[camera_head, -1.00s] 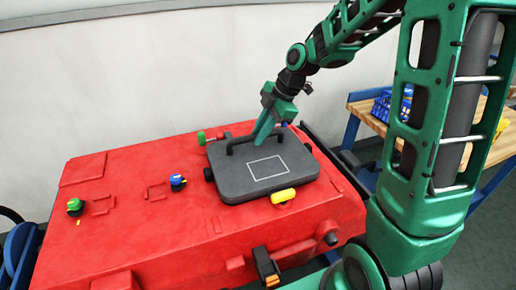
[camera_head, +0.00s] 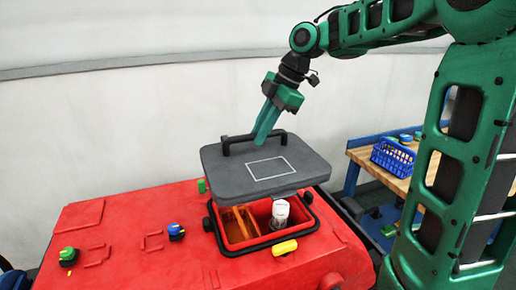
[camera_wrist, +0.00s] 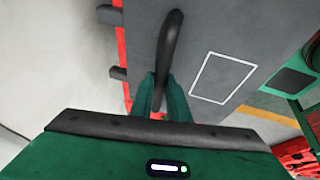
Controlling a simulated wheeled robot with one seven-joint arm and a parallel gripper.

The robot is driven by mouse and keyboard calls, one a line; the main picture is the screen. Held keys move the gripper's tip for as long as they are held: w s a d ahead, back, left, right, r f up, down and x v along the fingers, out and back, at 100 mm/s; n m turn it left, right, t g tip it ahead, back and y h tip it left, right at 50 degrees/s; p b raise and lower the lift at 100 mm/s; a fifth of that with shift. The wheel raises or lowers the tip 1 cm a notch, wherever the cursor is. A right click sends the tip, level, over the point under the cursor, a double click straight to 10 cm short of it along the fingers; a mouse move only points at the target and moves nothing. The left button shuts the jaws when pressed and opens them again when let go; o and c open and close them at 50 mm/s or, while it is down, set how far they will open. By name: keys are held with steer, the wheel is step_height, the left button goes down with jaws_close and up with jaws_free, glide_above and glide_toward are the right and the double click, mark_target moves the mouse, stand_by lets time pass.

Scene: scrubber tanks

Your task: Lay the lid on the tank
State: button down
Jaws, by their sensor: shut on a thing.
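The dark grey lid (camera_head: 225,172) hangs in the air above the red tank (camera_head: 130,235), roughly level. It has a black bar handle and a white rectangle outline on top. My gripper (camera_head: 260,140) is shut on the lid's handle; the wrist view also shows the gripper (camera_wrist: 158,105) on the handle (camera_wrist: 168,50) of the lid (camera_wrist: 205,35). Below the lid, the tank opening (camera_head: 258,240) with its black rim is partly uncovered. Inside show an orange-brown part and a white cylinder (camera_head: 281,211). The far part of the opening is hidden by the lid.
A yellow latch (camera_head: 285,247) sits at the opening's front edge, and a green one (camera_head: 201,186) behind it. Blue (camera_head: 176,231) and green (camera_head: 68,254) knobs stand on the tank's left. A wooden bench (camera_head: 365,158) with a blue basket (camera_head: 392,157) is at right.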

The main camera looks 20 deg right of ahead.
mark_target(259, 157)
steer(key=f, duration=0.8)
steer(key=shift+w+f, duration=0.15)
steer(key=shift+w, duration=0.05)
steer(key=shift+f, duration=2.35)
steer(key=shift+f, duration=0.2)
steer(key=shift+s+f, duration=0.1)
steer(key=shift+f, duration=0.3)
steer(key=shift+f, duration=0.15)
steer(key=shift+f, duration=0.55)
steer(key=shift+f, duration=0.2)
steer(key=shift+f, duration=0.25)
